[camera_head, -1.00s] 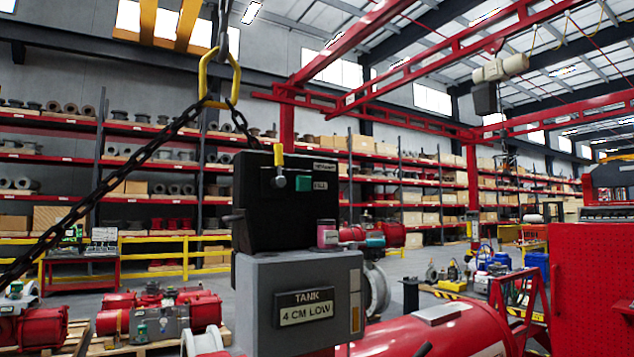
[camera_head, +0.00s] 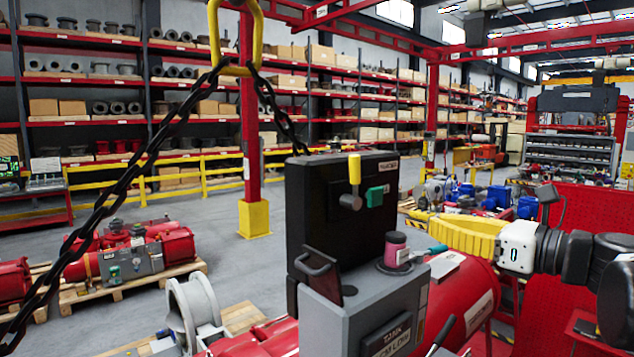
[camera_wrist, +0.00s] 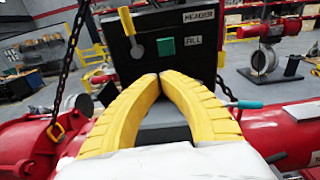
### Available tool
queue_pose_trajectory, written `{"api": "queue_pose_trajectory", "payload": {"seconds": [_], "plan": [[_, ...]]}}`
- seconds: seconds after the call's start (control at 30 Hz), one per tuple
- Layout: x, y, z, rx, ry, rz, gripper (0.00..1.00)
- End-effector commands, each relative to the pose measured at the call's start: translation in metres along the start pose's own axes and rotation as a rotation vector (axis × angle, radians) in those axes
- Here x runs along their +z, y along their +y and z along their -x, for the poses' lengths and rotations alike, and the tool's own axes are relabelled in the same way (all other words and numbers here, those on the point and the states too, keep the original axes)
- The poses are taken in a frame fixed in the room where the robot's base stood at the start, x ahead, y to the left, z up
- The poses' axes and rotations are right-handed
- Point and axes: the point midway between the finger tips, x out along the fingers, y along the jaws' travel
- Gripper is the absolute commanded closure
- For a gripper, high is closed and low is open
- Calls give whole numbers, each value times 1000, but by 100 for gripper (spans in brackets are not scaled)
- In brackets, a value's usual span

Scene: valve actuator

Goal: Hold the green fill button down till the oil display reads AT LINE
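The green fill button (camera_head: 375,196) sits on the upper face of a black box (camera_head: 325,205), beside a yellow-handled lever (camera_head: 354,175). In the wrist view the button (camera_wrist: 166,46) is next to a FILL label (camera_wrist: 193,41). The TANK display (camera_head: 390,340) is on the grey housing below, cut by the lower edge; its reading is only partly legible now. My gripper (camera_head: 434,226) has yellow fingers pointing left, right of the button and apart from it. In the wrist view its fingertips (camera_wrist: 160,77) meet, empty, just below the button in the picture.
A pink-labelled canister (camera_head: 396,250) stands on the grey housing near my fingers. A chain (camera_head: 130,180) with a yellow ring hangs at the left. A red tank (camera_head: 460,290) lies below my gripper.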

Motion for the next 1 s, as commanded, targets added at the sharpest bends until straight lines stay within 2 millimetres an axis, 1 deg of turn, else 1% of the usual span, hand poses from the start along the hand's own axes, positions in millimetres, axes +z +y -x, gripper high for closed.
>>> {"api": "queue_pose_trajectory", "payload": {"seconds": [0.03, 0.1, 0.4, 0.53, 0.67, 1.0], "plan": [[8, -4, 2, -4, -14, -19, 100], [12, -6, 3, -6, -24, -34, 100], [11, -6, 2, -5, -26, -37, 100], [11, -6, -4, -4, -26, -37, 100], [12, -6, -22, -2, -25, -36, 100], [15, -6, -94, -2, -25, -35, 100]]}}
